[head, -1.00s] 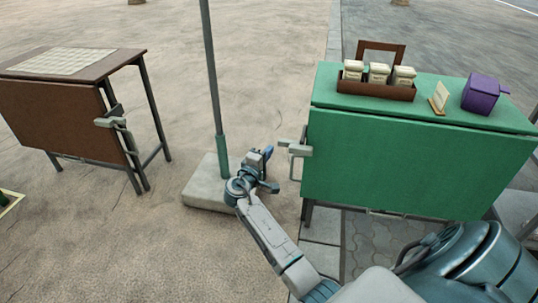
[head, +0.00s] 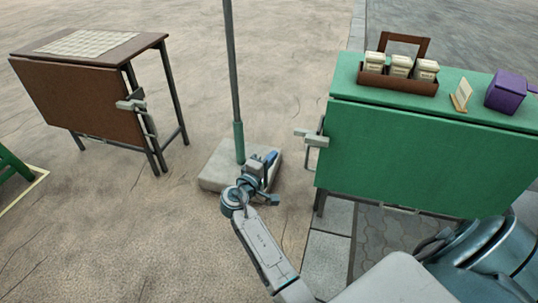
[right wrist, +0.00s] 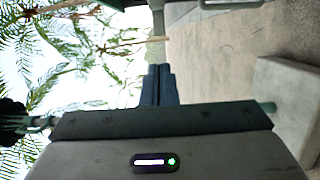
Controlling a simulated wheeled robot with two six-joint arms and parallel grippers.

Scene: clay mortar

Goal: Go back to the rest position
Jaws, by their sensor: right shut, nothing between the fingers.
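My right gripper (head: 268,172) is over the sandy ground in the head view, in front of the pale pole base and left of the green stand. It is empty. In the right wrist view, its dark fingers (right wrist: 158,85) are together with nothing between them. My right arm reaches up from the bottom right of the head view. My left gripper is not in view.
A green fold-down stand (head: 420,155) at right carries a wooden caddy (head: 400,83) with jars, a small card (head: 461,95) and a purple box (head: 507,91). A pole (head: 232,70) rises from a pale base (head: 222,170). A brown table (head: 80,98) stands left. Open ground lies between.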

